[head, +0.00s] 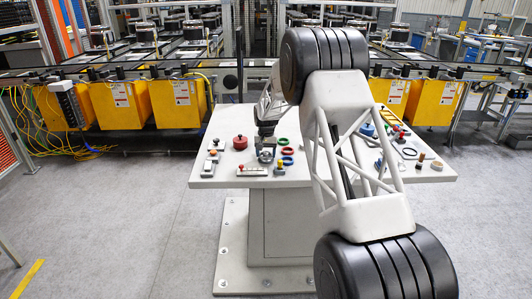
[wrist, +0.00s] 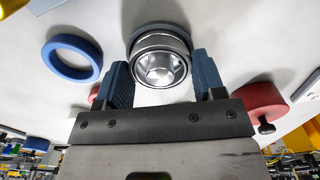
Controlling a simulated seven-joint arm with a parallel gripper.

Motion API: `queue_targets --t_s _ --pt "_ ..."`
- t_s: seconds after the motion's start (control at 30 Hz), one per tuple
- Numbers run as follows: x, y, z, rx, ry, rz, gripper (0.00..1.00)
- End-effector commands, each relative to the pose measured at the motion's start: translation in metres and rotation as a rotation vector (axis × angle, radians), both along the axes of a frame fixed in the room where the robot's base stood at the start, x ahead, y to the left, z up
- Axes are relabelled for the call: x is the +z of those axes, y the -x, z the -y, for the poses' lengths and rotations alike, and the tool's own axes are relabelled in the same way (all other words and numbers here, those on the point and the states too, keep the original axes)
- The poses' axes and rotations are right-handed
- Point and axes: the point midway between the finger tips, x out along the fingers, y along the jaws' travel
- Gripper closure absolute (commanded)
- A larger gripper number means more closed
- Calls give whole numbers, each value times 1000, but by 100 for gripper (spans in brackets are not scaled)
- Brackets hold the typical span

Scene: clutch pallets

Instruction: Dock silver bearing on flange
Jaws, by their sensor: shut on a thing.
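The silver bearing (wrist: 160,68) is a shiny round metal piece with a hollow centre, and my gripper (wrist: 162,76) is shut on it between its two blue pads. A dark grey round rim (wrist: 157,27) shows just behind the bearing in the wrist view. It may be the flange, and I cannot tell whether the bearing touches it. In the head view my gripper (head: 266,143) points down over the left part of the table, with the silver bearing (head: 265,156) low at its tips, close to the tabletop. Small size hides the contact there.
A blue ring (wrist: 72,58) lies left of the bearing in the wrist view, and a red knobbed disc (wrist: 262,104) lies right. On the table (head: 225,125), small knobbed blocks and rings stand close around my gripper. My arm hides the table's middle.

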Motion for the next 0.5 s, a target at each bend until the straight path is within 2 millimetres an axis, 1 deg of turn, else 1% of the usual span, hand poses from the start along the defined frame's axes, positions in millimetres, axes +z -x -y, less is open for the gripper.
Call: queue_targets --t_s 0.23,0.27,0.3,0.33,0.5 --pt "-3 0 0 0 0 0 63" --pt "-3 0 0 0 0 1 36" --pt "-3 0 0 0 0 1 29" --pt "-3 0 0 0 0 1 26" --pt "-4 0 0 0 0 0 26"
